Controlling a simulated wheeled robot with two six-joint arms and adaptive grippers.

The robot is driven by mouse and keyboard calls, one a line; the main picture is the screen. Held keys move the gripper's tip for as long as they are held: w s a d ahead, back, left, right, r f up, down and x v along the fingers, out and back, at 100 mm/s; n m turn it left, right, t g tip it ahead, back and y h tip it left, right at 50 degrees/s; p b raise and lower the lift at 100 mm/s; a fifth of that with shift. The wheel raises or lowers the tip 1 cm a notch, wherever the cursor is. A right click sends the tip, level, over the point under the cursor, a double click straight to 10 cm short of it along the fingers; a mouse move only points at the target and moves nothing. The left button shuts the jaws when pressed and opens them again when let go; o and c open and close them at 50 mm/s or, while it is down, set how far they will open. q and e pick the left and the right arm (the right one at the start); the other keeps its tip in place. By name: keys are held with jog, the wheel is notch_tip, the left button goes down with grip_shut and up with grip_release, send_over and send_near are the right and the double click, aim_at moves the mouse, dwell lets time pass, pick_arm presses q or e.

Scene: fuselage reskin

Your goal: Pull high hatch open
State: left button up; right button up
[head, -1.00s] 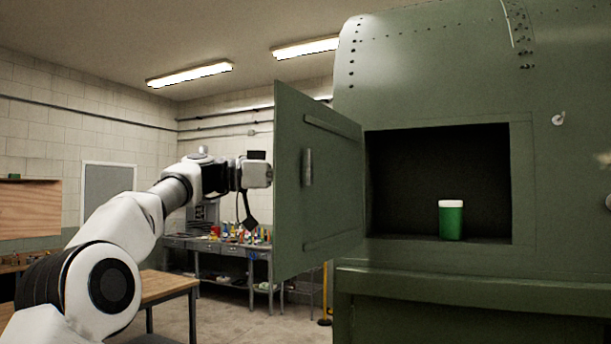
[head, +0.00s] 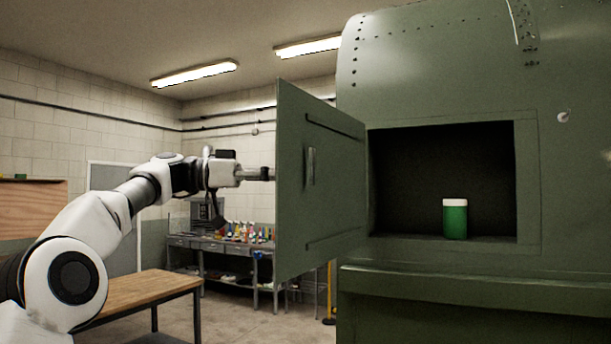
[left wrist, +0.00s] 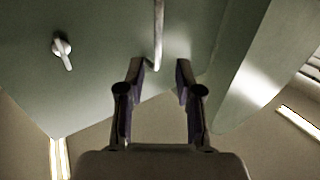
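The green high hatch (head: 322,190) stands swung open at the left of its dark opening (head: 410,185), with one face towards the head camera and a small handle-like bar (head: 311,166) on it. My left gripper (head: 262,174) reaches the hatch's left edge from behind in the head view, its tips hidden by the panel. In the left wrist view, the gripper (left wrist: 160,70) is open, its two fingers well apart, with the end of a thin bar handle (left wrist: 158,35) in line with the gap. No finger visibly touches the bar. My right gripper is not in view.
A green can with a white lid (head: 455,220) stands inside the opening. A pale latch (left wrist: 62,50) sits on the green panel in the wrist view. A wooden table (head: 145,290) is at lower left, and a cluttered workbench (head: 230,243) is at the back.

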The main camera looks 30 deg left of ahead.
pick_arm(q)
jog(key=v, duration=0.5)
jog(key=shift+w, duration=0.1)
